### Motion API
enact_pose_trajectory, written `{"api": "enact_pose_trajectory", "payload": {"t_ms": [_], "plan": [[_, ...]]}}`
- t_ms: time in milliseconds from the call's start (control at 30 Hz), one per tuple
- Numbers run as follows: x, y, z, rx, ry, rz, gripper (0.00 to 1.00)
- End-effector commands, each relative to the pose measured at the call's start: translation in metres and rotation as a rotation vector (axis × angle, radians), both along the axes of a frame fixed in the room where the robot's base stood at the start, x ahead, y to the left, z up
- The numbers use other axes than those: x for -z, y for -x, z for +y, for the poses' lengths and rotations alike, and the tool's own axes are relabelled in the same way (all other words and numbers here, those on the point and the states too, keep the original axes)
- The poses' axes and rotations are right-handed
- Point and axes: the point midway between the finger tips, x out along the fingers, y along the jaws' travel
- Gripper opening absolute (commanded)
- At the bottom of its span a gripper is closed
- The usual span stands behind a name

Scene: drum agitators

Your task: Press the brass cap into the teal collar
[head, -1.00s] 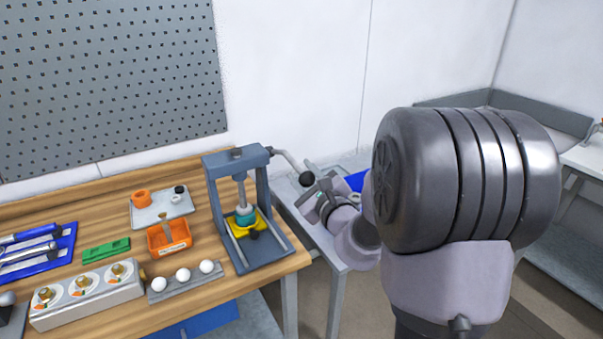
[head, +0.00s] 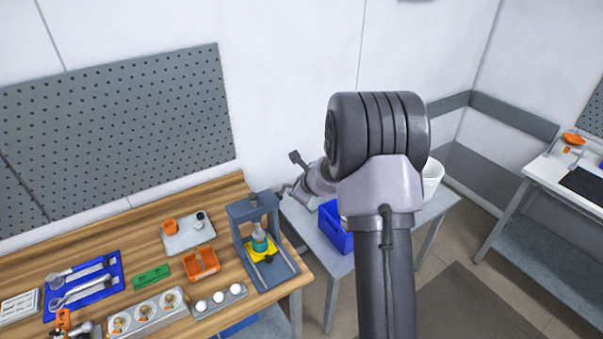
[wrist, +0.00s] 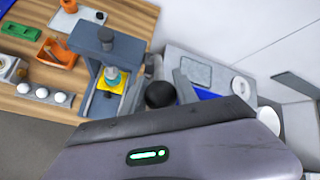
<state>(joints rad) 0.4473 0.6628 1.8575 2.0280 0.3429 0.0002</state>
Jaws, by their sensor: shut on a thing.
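The grey lever press (head: 241,212) stands at the right end of the wooden bench; it also shows in the wrist view (wrist: 92,45). The teal collar (head: 260,242) sits on a yellow plate (head: 262,255) under the press ram, and shows in the wrist view (wrist: 113,80). I cannot make out the brass cap; the ram's lower end is at the collar. My gripper (head: 284,191) is to the right of the press frame, at its lever. In the wrist view the lever's black ball knob (wrist: 160,94) is at my jaws, which are shut on it.
A grey side table (head: 300,222) carries a blue bin (head: 335,230) and a white bucket (head: 432,179).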

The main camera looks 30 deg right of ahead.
Motion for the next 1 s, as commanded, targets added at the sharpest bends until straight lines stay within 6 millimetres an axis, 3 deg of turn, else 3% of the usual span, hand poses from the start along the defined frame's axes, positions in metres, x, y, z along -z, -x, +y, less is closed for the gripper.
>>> {"api": "enact_pose_trajectory", "payload": {"t_ms": [33, 433, 967, 1000], "plan": [[-0.014, -0.005, 0.0, -0.003, 0.005, 0.023, 0.0], [-0.019, -0.024, 0.0, -0.001, 0.002, 0.047, 0.0], [-0.018, -0.027, 0.001, 0.0, 0.0, 0.046, 0.0], [-0.018, -0.027, 0.001, 0.0, 0.0, 0.046, 0.43]]}}
